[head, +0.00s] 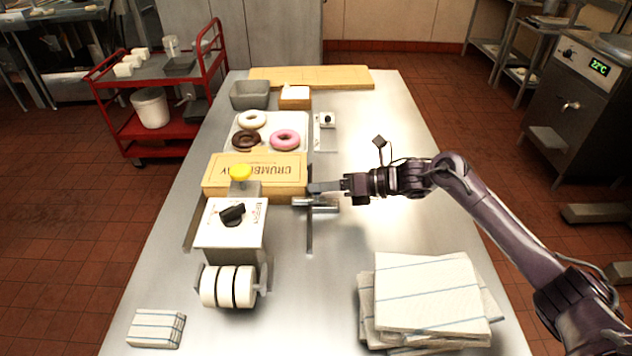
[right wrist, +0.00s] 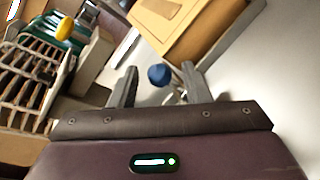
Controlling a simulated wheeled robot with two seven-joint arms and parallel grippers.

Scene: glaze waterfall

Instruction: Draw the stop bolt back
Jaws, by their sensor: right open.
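My right gripper (head: 322,188) reaches in from the right beside the end of the cream box marked CRUMB (head: 258,168). In the right wrist view its two fingers (right wrist: 160,86) stand apart. A round blue knob (right wrist: 159,74) on a thin metal stem, which looks like the stop bolt's handle, shows between the fingertips. I cannot tell whether either finger touches it. In the head view the blue knob is not seen; a grey metal bracket (head: 322,207) shows just below the gripper. My left gripper is not in view.
A white machine with a black dial (head: 224,234), a yellow button (head: 240,172) and white rollers (head: 222,287) stands left of the bracket. A donut tray (head: 272,150) lies behind the box. Stacked striped cloths (head: 425,290) lie front right.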

